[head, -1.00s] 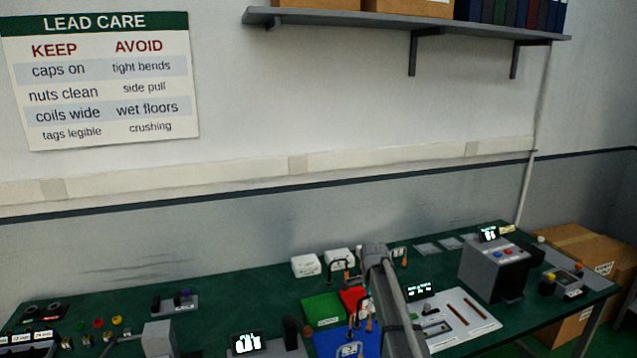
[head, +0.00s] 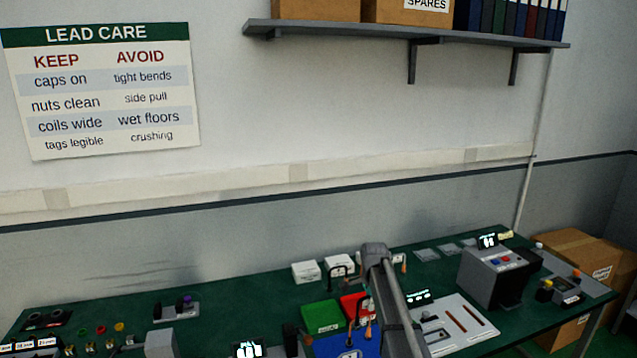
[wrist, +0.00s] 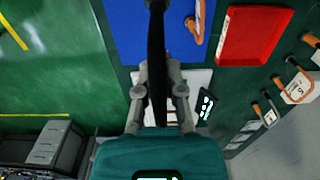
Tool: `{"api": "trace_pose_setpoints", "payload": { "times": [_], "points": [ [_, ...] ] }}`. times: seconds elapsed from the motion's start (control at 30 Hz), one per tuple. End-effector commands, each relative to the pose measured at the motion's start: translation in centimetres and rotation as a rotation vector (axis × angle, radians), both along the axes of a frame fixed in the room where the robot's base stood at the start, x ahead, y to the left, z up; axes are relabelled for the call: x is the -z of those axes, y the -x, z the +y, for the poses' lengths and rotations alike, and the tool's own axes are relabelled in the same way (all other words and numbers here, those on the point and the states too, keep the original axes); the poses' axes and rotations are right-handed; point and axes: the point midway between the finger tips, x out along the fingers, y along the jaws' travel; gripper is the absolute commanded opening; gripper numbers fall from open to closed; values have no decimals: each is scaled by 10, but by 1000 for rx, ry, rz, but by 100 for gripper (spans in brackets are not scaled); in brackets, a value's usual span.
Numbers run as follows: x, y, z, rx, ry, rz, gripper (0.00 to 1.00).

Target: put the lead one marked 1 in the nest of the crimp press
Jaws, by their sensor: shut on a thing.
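In the wrist view my gripper (wrist: 158,90) is shut on a thick black cable-like lead (wrist: 157,40), which runs up out of the top of the picture. No number shows on it, so I cannot tell if it is lead 1. In the head view my grey arm hides the gripper. A grey machine (head: 480,282) with a small display and coloured buttons stands at the right of the bench. I cannot tell which device is the crimp press, and no nest can be made out.
A blue tray (wrist: 125,30) with an orange-ended lead and a red tray (wrist: 252,38) lie below the gripper. Several tagged leads stand at the right of the wrist view. A green tray (head: 320,316) and white boxes (head: 305,271) are on the bench (head: 240,310). A white board (head: 465,318) lies right of my arm.

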Motion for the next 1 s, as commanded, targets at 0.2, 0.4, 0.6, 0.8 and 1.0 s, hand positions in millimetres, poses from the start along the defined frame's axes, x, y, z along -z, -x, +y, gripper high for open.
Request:
{"api": "trace_pose_setpoints", "payload": {
  "times": [0.2,0.4,0.6,0.8,1.0],
  "points": [
    [17,0,0,0,0,0,0],
    [38,0,0,0,0,0,0],
    [54,0,0,0,0,0,0],
    [58,0,0,0,0,0,0],
    [57,0,0,0,0,0,0]
  ]
}}
